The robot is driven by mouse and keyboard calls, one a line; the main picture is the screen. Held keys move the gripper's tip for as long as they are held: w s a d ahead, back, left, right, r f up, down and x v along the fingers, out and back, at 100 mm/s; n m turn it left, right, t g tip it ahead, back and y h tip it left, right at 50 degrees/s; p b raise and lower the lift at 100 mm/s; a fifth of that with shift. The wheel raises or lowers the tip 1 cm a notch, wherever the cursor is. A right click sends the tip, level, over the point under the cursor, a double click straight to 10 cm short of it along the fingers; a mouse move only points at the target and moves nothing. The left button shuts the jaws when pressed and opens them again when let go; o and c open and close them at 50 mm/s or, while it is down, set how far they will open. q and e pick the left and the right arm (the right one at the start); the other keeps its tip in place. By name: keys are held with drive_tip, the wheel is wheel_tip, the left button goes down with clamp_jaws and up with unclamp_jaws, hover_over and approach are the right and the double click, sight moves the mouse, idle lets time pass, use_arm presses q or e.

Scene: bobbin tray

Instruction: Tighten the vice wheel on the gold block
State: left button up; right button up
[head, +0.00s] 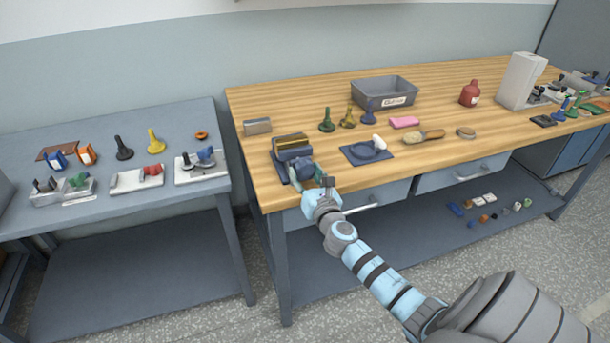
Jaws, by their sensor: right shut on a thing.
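The vice (290,155) stands near the front left corner of the wooden bench, on a dark blue base. The gold block (290,140) shows as a gold-brown strip at the top between its dark jaws; whether the jaws press on it is too small to tell. My right gripper (307,179) is at the front of the vice, shut on the vice wheel. The wheel itself is mostly hidden by the gripper. My left gripper is not in view.
A grey bin (385,91), green and gold spindles, a pink block (404,122), a brush (424,137) and a red bottle (470,93) stand farther off. A grey side table (108,207) is at left.

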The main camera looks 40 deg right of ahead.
drive_tip(key=shift+f, duration=0.1)
drive_tip(key=o, duration=1.2)
drive_tip(key=shift+c, duration=0.2)
drive_tip(key=shift+s, duration=0.1)
drive_tip(key=v, duration=1.2)
